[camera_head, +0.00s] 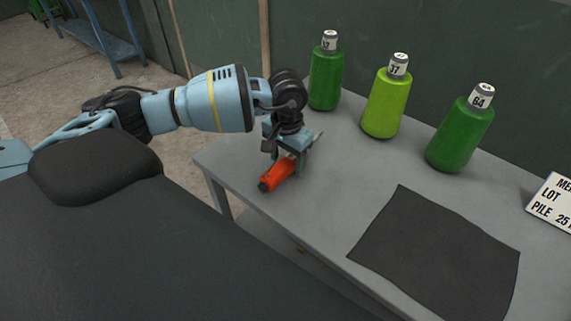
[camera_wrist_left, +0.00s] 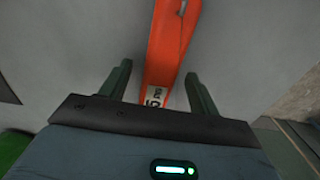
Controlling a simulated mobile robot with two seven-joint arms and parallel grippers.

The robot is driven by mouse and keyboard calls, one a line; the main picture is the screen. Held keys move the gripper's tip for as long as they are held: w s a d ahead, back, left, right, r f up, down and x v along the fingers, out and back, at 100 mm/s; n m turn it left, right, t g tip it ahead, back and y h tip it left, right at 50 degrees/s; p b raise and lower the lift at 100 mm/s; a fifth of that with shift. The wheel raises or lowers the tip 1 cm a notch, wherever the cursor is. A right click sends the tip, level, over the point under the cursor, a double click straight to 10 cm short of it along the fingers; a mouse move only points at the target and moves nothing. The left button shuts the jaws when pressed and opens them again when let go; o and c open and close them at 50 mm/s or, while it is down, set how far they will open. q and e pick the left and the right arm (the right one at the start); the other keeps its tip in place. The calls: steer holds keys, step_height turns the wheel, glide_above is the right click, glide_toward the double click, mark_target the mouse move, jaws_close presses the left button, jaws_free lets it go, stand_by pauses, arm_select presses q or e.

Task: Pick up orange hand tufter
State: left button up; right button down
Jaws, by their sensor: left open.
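The orange hand tufter (camera_head: 275,177) lies on the grey table near its left end. My left gripper (camera_head: 295,158) is right over it, pointing down, and hides part of it. In the left wrist view the tufter (camera_wrist_left: 168,45) runs between the two green fingers of the open left gripper (camera_wrist_left: 160,90), with a gap on each side. A white label with dark print shows on the tufter near the gripper. I cannot tell how far the fingertips are above the table. My right gripper is not in view.
The grey table (camera_head: 330,215) holds a dark mat (camera_head: 440,250) at the front right. Three green bottles with numbered caps stand along the back: dark green (camera_head: 325,80), light green (camera_head: 384,105) and dark green (camera_head: 460,135). A white sign (camera_head: 553,203) stands at the right edge.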

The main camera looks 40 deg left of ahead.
arm_select(q)
steer(key=shift+f, duration=0.55)
steer(key=c, duration=1.2)
steer(key=shift+r, duration=0.1)
steer(key=shift+c, duration=0.2)
